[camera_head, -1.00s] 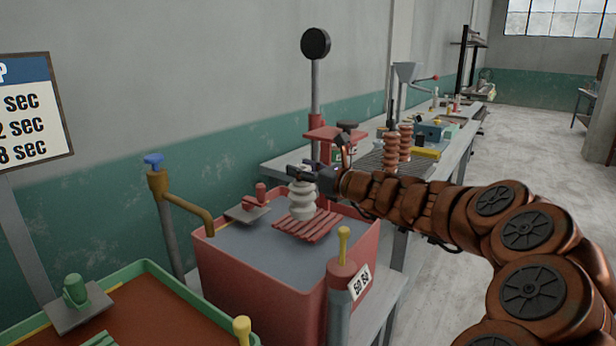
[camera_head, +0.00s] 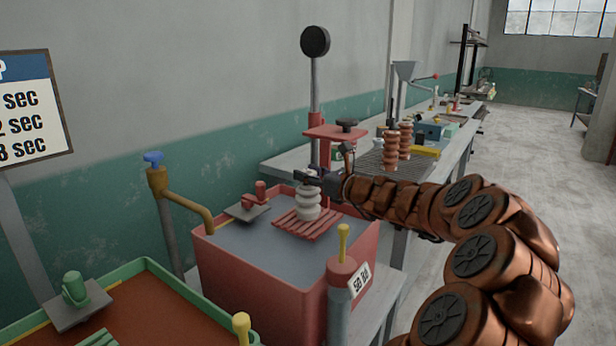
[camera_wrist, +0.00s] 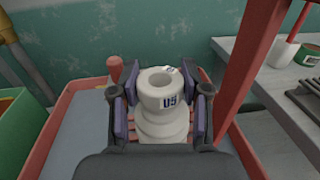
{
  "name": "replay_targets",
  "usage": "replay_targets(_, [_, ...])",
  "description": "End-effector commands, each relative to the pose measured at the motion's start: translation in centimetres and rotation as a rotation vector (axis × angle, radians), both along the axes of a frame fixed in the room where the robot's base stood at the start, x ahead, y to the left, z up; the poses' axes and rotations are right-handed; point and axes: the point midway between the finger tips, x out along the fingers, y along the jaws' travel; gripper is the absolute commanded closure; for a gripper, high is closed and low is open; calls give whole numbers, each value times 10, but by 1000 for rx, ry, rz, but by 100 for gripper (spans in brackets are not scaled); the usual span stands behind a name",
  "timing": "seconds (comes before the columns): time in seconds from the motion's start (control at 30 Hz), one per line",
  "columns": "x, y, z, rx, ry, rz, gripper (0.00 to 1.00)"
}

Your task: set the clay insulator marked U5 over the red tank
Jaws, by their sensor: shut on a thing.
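My gripper (camera_head: 318,178) is shut on the pale clay insulator (camera_head: 308,204), which is ribbed and upright. The red tank (camera_head: 270,290) is filled with a grey-blue surface. The insulator is over the tank, above a red slatted rack (camera_head: 292,222). Whether its base touches the slats I cannot tell.
A red-handled plate (camera_head: 250,208) sits at the tank's back edge, and a yellow-knobbed post (camera_head: 342,262) stands at its front. A brown pipe (camera_head: 190,208) reaches over the left rim. A green-rimmed tank (camera_head: 150,268) is at the left. Brown insulators (camera_head: 391,150) stand on a bench behind.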

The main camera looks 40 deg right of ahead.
Motion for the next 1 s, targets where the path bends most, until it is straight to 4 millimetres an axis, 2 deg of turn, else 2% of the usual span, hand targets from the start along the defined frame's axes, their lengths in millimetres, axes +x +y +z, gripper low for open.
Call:
replay_targets(0.47, [0, 1, -4, 2, -3, 1, 100])
replay_targets(0.5, [0, 1, -4, 0, -2, 2, 50])
replay_targets(0.7, [0, 1, -5, 0, -1, 2, 29])
replay_targets(1.0, [0, 1, -4, 0, 0, 1, 29])
